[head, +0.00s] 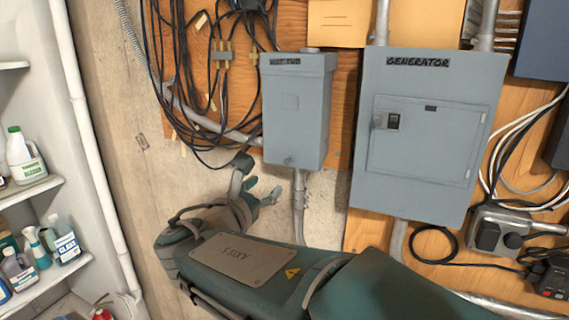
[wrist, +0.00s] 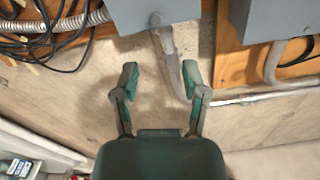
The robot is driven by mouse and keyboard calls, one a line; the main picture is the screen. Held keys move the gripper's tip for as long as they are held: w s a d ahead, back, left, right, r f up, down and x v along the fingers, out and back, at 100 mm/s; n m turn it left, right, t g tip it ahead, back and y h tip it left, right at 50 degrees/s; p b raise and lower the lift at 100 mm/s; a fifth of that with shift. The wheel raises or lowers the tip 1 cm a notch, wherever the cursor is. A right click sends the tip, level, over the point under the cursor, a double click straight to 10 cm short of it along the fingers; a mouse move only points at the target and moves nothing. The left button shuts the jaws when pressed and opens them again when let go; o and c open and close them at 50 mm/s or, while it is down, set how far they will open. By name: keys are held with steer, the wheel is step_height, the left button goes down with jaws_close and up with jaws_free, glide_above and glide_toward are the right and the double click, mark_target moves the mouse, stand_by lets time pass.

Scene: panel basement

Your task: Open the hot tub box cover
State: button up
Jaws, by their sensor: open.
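The hot tub box (head: 296,108) is a small grey wall box left of the larger generator box. In the wrist view my gripper (wrist: 160,88) is open and empty, fingers pointing up toward the box's lower part (wrist: 155,12). A grey conduit (wrist: 173,62) runs down from the box, beyond the fingers and partly between them.
The grey generator box (head: 425,135) is on the right, its door closed. Black cables (head: 205,75) hang on the wood panel at left. A shelf with bottles (head: 25,160) stands at far left. Bare wall (head: 325,205) lies below the box.

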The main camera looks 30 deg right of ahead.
mark_target(286, 163)
steer(key=x, duration=1)
steer(key=shift+w+d+r, duration=0.15)
steer(key=shift+w+r, duration=0.1)
steer(key=shift+w, duration=0.2)
steer(key=shift+c, duration=0.4)
jaws_close()
